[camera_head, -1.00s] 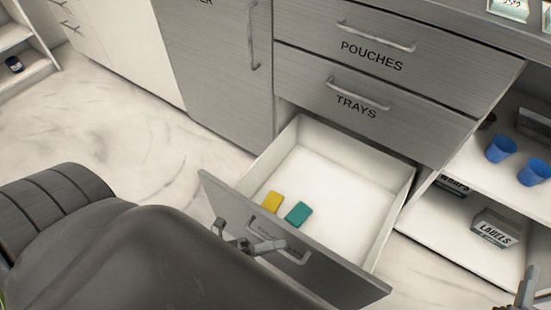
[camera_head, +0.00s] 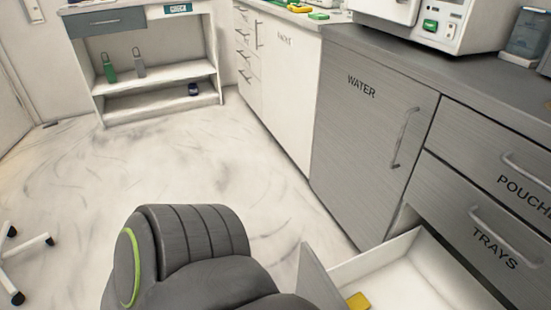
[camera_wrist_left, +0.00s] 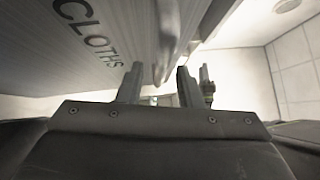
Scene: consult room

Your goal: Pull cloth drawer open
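The cloth drawer (camera_head: 408,278) stands pulled out at the bottom right of the head view, below the drawer marked TRAYS. Its grey front (camera_head: 318,278) is cut off by the frame. A yellow item (camera_head: 358,301) lies inside. In the left wrist view the drawer front (camera_wrist_left: 60,60) marked CLOTHS fills the upper left, with its bar handle (camera_wrist_left: 168,35) running down toward my left gripper (camera_wrist_left: 158,80). The two fingers are apart, and the handle's near end shows between their tips; I cannot tell whether they touch it. My right gripper is in neither current view.
A WATER cabinet (camera_head: 365,140) and the TRAYS drawer (camera_head: 480,235) are shut. White cabinets (camera_head: 285,75) and an open shelf unit (camera_head: 160,75) stand farther back. The marble floor (camera_head: 170,170) at left is clear, apart from wheeled legs (camera_head: 25,250) at the edge.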

